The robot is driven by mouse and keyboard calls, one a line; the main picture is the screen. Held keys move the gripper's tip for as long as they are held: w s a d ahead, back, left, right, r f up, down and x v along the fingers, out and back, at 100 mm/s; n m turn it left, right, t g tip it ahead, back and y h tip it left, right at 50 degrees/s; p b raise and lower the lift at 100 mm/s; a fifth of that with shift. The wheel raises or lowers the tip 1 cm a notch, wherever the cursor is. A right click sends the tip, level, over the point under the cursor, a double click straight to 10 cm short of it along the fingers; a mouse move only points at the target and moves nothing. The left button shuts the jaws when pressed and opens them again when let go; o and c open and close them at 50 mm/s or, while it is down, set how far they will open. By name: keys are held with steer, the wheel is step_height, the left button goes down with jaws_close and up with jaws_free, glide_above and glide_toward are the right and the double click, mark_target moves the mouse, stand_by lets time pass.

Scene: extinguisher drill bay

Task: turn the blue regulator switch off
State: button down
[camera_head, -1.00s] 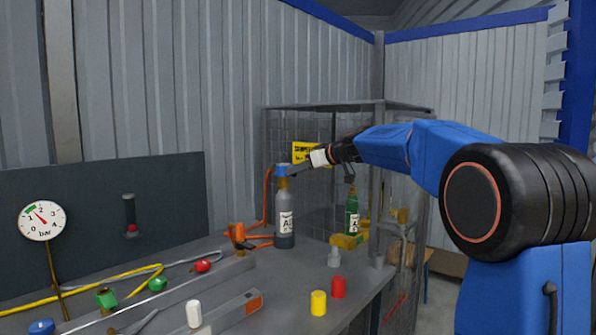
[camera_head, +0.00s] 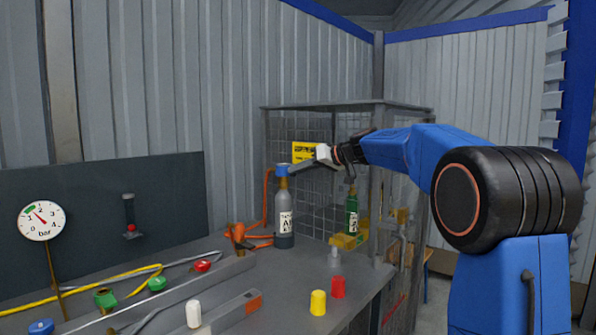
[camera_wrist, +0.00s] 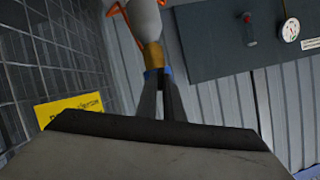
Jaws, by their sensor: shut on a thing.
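The blue regulator switch (camera_head: 281,169) sits on top of the upright grey gas cylinder (camera_head: 286,222) at the back of the bench. My gripper (camera_head: 293,169) reaches in from the right, with its fingertips at the switch. In the wrist view my gripper (camera_wrist: 165,92) has its fingers close together, shut on the switch. Only small blue edges of the switch (camera_wrist: 148,74) show beside the fingertips there. The brass neck (camera_wrist: 153,55) and grey body of the cylinder lie just beyond. The exact angle of the switch is hidden by the fingers.
A mesh cage (camera_head: 300,108) with a yellow sign (camera_head: 305,152) stands behind the cylinder. A green bottle (camera_head: 352,212) stands to its right. An orange hose (camera_head: 266,205) runs beside the cylinder. Red (camera_head: 338,287) and yellow (camera_head: 318,302) caps stand at the bench front.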

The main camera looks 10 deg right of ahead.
steer(key=m+y, duration=0.2)
steer(key=m, duration=0.1)
steer(key=m+y, duration=0.1)
steer(key=m, duration=0.3)
steer(key=f+m+y, duration=0.1)
steer(key=m+y, duration=0.1)
steer(key=m, duration=0.1)
steer(key=shift+w+d+f+m+y, duration=0.1)
steer(key=shift+w+d+m+y, duration=0.15)
steer(key=shift+d+m+y, duration=0.05)
stand_by(0.5)
steer(key=c, duration=1.9)
jaws_free()
steer(key=shift+o, duration=0.2)
steer(key=v, duration=1.7)
steer(key=shift+d, duration=0.3)
